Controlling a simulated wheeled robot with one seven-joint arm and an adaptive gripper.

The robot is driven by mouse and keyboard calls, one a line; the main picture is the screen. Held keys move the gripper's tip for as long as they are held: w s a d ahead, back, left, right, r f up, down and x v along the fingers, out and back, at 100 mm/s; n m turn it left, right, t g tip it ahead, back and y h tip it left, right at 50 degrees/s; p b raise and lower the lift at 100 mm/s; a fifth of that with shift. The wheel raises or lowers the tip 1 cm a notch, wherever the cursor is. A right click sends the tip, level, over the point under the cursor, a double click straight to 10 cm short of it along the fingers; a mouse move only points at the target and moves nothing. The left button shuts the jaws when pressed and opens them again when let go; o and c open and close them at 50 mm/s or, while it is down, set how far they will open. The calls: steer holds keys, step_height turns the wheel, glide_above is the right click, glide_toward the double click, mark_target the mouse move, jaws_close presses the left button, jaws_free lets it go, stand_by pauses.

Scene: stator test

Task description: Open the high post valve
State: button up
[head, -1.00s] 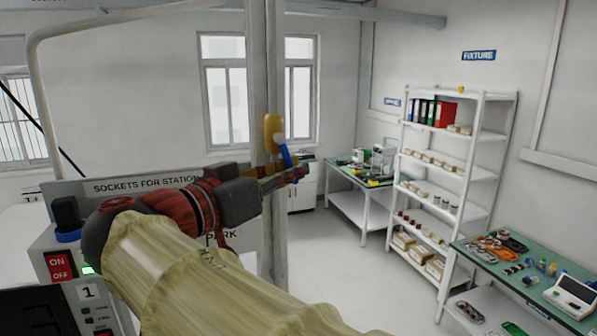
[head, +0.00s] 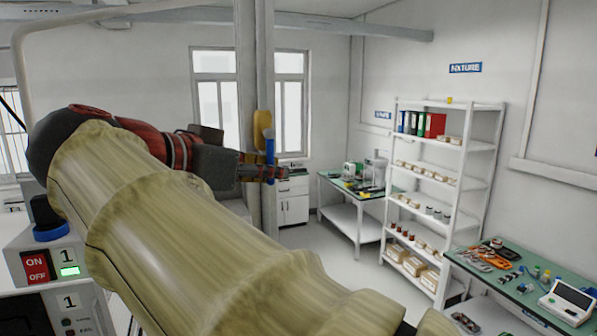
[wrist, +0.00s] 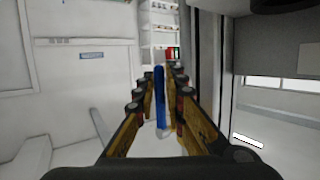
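The high post valve has a yellow body (head: 262,126) on the grey upright post, with a blue lever (head: 270,148) hanging almost straight down from it. My gripper (head: 272,173) is at the lower end of the lever and hides part of it. In the wrist view the blue lever (wrist: 160,95) stands upright between the two fingers of my gripper (wrist: 157,85). The fingers are apart, with visible gaps on both sides of the lever. The yellow body does not show clearly in the wrist view.
The grey post (head: 244,70) stands close beside my gripper. A socket panel with an ON/OFF switch (head: 36,268) is at lower left, under my arm. A white shelf (head: 487,150) and green-topped benches (head: 480,255) stand farther off on the right.

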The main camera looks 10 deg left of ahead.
steer(key=shift+o, duration=0.4)
steer(key=v, duration=1.2)
